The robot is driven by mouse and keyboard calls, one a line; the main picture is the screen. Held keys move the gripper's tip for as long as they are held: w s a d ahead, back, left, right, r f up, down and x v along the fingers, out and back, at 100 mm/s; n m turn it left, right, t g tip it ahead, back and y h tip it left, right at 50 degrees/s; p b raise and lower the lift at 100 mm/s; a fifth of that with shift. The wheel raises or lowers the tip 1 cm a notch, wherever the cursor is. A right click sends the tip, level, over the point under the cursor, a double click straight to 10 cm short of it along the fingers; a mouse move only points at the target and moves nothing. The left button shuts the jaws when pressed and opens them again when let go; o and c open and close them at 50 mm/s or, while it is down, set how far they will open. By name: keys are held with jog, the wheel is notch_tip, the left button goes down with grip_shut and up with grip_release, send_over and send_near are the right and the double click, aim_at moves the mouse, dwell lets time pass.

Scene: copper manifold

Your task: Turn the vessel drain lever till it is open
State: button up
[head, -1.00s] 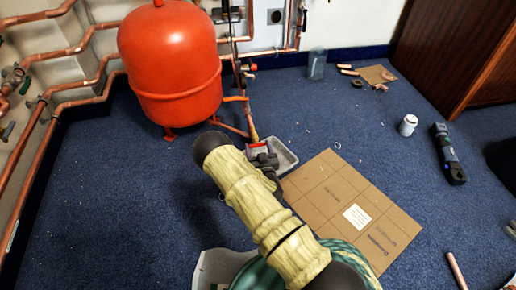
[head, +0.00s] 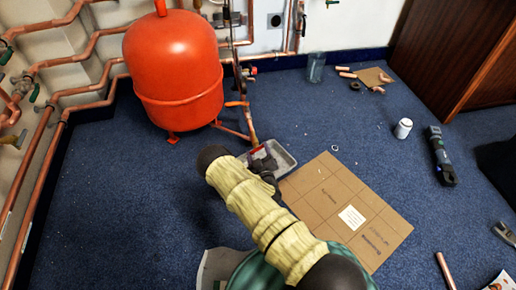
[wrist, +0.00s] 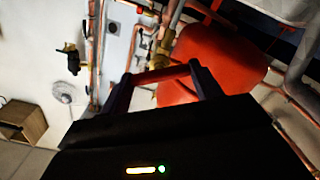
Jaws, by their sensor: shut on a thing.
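The red vessel (head: 178,70) stands on short feet by the wall in the head view. Below its right side, a copper pipe runs down to the drain lever (head: 258,152), a small red handle low above a grey tray (head: 286,160). My gripper (head: 260,157) is at this lever, its fingers partly hidden behind my arm. In the wrist view my gripper (wrist: 160,77) has its two dark fingers on either side of the orange-red lever bar (wrist: 160,74), shut on it. A brass valve body (wrist: 160,52) shows just beyond. The valve's exact opening cannot be read.
Copper pipes (head: 62,72) line the wall at left and behind the vessel. A cardboard sheet (head: 335,190) lies right of the tray. A white can (head: 403,128) and a dark tool (head: 440,155) lie farther right.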

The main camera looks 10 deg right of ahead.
jog(key=n+p, duration=0.2)
jog(key=n, duration=0.3)
jog(key=shift+n+p, duration=0.3)
jog(key=shift+p, duration=0.1)
jog(key=n+p, duration=0.1)
jog(key=n, duration=0.4)
jog(key=shift+f+n, duration=0.15)
jog(key=shift+n, duration=0.25)
jog(key=o, duration=1)
